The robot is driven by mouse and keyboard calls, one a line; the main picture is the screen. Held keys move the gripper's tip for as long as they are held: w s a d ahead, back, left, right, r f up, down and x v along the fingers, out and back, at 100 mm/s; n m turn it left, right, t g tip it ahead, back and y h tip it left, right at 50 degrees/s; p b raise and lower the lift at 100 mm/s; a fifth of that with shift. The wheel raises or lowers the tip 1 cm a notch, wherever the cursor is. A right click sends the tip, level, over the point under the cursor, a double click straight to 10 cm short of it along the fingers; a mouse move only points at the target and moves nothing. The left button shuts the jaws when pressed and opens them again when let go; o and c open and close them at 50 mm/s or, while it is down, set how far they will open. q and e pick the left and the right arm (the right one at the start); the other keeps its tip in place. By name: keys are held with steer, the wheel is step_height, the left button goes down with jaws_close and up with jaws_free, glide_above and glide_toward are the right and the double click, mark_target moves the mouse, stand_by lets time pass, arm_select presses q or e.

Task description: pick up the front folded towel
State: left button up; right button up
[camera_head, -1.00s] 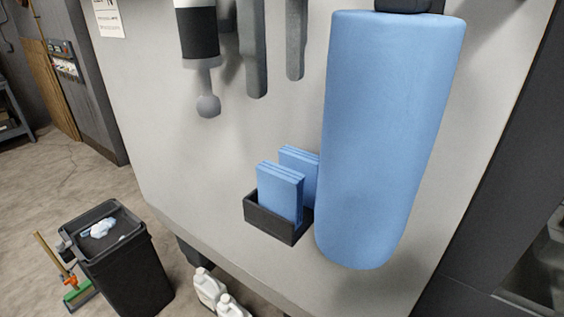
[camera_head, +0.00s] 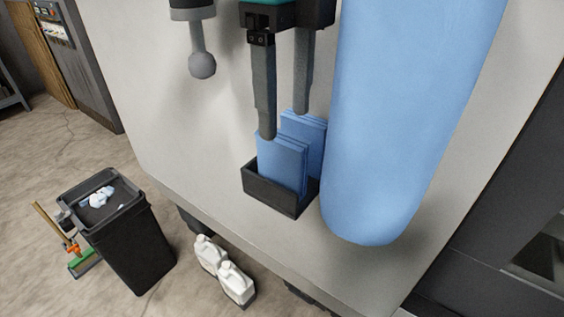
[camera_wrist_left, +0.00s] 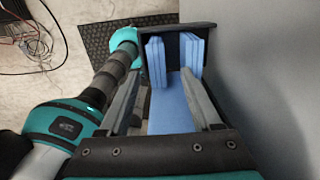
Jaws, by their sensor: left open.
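The front folded towel (camera_head: 283,163) is blue and stands upright in a small black open holder (camera_head: 268,192). A second blue folded towel (camera_head: 316,128) stands behind it. My left gripper (camera_head: 285,123) is open, its grey fingers pointing down at the towels. Its left finger overlaps the front towel's top edge in the head view; I cannot tell whether they touch. In the left wrist view two towels (camera_wrist_left: 157,62) show upright in the dark holder, beyond my spread fingers (camera_wrist_left: 165,115). My right gripper is not in view.
A large blue cylinder (camera_head: 400,120) hangs close to the right of the holder. A ball-ended grey rod (camera_head: 202,65) is at left. The pale panel left of the holder is clear.

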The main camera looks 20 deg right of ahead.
mark_target(282, 137)
arm_select(q)
steer(key=f, duration=0.5)
steer(key=shift+a, duration=0.2)
jaws_close()
stand_by(0.3)
